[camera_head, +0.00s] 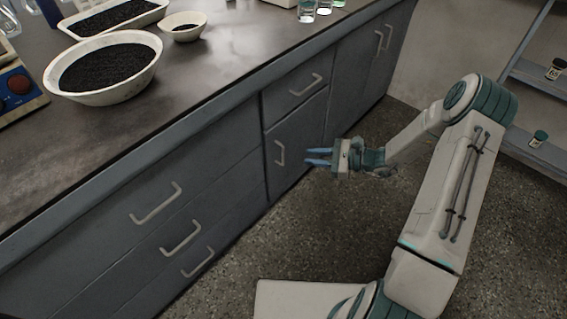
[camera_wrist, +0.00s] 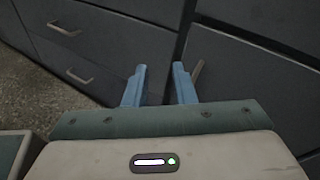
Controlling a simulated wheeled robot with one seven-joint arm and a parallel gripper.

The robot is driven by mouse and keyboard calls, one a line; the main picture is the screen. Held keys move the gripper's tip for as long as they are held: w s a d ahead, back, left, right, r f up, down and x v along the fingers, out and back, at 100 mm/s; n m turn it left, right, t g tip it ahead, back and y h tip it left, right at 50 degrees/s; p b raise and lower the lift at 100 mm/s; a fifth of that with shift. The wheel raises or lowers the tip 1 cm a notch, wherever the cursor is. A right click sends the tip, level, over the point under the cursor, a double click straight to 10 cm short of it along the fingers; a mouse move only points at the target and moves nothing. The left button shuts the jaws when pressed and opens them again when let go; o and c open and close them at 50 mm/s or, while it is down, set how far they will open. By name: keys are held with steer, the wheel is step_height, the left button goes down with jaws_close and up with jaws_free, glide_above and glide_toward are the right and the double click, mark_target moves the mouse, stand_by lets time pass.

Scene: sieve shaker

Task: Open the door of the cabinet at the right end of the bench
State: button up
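The dark grey bench front (camera_head: 228,140) runs from lower left to upper right. Towards its right part, a cabinet door (camera_head: 302,130) with a short upright handle (camera_head: 280,152) sits below a drawer. Farther right, more fronts (camera_head: 352,75) carry two upright handles (camera_head: 383,39) close together. My gripper (camera_head: 318,156) is open and empty, its blue fingers pointing left towards the door with the short handle, apparently short of it. In the wrist view, my gripper (camera_wrist: 158,84) has a clear gap between its fingers; an upright handle (camera_wrist: 197,71) shows just right of the right finger, partly hidden by it.
The bench top (camera_head: 215,62) holds a large white bowl (camera_head: 148,82) of dark grains, a small bowl (camera_head: 184,28) and glassware (camera_head: 307,12). Drawers with handles (camera_head: 157,206) lie left of the door. A shelf (camera_head: 541,150) stands at right. Speckled floor (camera_head: 240,255) is open before the bench.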

steer(key=w+d+f+m+t+b, duration=0.2)
steer(key=w+f+m+t+b, duration=0.25)
steer(key=f, duration=0.65)
steer(key=m+b, duration=0.1)
steer(key=b, duration=0.1)
glide_above(283, 165)
steer(key=shift+w+r+t, duration=0.25)
steer(key=shift+r+t, duration=0.05)
steer(key=shift+t, duration=0.05)
jaws_close()
